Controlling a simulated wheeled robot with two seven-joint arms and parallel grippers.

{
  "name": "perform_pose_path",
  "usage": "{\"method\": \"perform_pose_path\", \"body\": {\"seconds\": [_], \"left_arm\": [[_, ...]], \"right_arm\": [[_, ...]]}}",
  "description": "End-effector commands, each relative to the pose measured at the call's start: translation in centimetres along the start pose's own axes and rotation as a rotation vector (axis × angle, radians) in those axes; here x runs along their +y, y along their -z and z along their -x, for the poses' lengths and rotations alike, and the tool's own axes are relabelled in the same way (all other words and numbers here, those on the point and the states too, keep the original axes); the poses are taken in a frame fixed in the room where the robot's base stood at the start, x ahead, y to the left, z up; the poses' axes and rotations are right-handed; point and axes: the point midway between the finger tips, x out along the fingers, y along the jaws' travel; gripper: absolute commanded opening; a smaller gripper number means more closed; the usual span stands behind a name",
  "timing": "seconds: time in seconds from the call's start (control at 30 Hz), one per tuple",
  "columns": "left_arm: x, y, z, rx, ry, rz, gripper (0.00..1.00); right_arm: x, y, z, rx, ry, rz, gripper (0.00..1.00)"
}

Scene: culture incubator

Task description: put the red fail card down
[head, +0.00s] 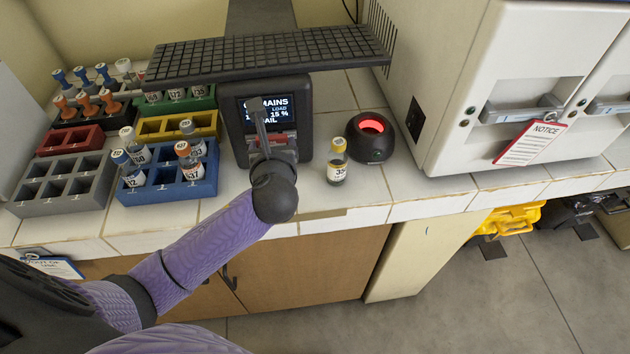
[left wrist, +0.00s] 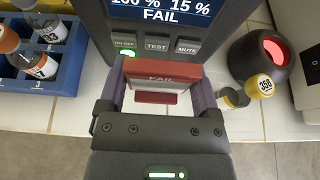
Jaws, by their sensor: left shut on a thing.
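The red fail card (left wrist: 162,72), with FAIL along its top band, is between the fingers of my left gripper (left wrist: 160,92) in the left wrist view. My left gripper is shut on it, just in front of the dark monitor box (left wrist: 165,28), whose screen reads FAIL. In the head view the left gripper (head: 270,148) is in front of the monitor (head: 303,110), and a bit of the red card (head: 281,139) shows there. I cannot tell whether the card touches the counter. My right gripper is not in view.
A yellow-capped vial (head: 337,165) stands right of the gripper, beside a round black device with a red glowing well (head: 370,125). A blue rack (head: 205,185) with vials is at left. A white incubator (head: 470,90) stands at right. A strip of tiled counter (head: 240,178) is clear in front.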

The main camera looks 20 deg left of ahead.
Motion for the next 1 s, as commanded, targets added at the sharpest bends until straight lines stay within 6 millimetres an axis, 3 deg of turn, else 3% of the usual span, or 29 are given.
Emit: {"method": "perform_pose_path", "body": {"seconds": [0.2,0.43,0.77,0.8,0.87,1.0], "left_arm": [[0.0,5.0,-2.0,0.007,-0.002,-0.002,0.25],[0.0,9.3,-3.8,0.006,-0.001,-0.003,0.25],[0.0,9.2,-3.8,0.003,0.0,-0.002,0.25],[0.0,9.2,-3.8,0.002,0.0,-0.001,0.87],[0.0,9.2,-3.7,0.002,0.0,-0.001,1.0],[0.0,9.2,-3.7,0.002,0.0,-0.001,1.0]], "right_arm": [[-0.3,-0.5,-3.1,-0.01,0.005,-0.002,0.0],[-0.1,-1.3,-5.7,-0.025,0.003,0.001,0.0],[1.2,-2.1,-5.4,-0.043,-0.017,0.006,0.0],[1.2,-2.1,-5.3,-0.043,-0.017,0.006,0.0],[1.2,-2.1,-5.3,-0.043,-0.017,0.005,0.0],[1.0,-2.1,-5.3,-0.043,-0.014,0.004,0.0]]}}
